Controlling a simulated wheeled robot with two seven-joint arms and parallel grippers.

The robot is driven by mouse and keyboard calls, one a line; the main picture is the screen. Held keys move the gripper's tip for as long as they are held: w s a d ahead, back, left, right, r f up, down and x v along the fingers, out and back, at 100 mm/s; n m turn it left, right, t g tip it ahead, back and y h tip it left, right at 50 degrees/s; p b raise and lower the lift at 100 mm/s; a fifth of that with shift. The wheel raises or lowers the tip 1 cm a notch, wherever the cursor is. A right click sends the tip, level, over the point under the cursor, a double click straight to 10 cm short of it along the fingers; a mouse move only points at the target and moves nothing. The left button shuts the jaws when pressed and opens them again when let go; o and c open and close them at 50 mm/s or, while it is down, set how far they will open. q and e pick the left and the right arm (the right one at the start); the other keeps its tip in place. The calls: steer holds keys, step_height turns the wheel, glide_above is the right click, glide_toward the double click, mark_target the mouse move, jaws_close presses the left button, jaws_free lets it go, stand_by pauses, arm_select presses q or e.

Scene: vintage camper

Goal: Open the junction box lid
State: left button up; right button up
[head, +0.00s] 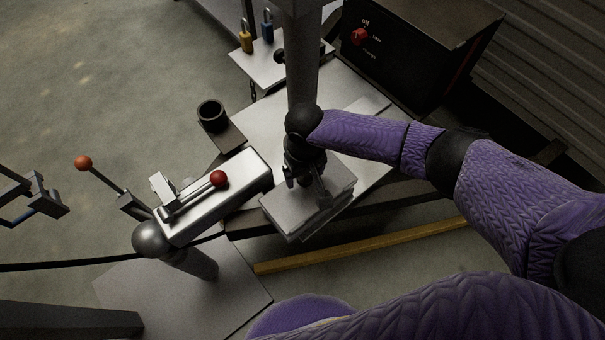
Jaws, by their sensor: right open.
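A light grey box (283,212) with a flat top, which looks like the junction box, sits at the front edge of the metal plate in the middle of the head view. Its lid looks flat and down, but my gripper and wrist cover part of it. My right gripper (307,185) is over the box with its fingers pointing down. It is open, and I see nothing held in it. I cannot tell whether its fingers touch the lid or a latch. My left gripper is not in view.
A silver hitch coupler (233,199) with a red-knobbed lever stands left of the box. A grey post (303,60) rises just behind my right gripper. A black switch box (420,55) stands at back right. A yellow bar (360,245) runs in front.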

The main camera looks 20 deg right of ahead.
steer(key=shift+f, duration=0.1)
jaws_close()
stand_by(0.3)
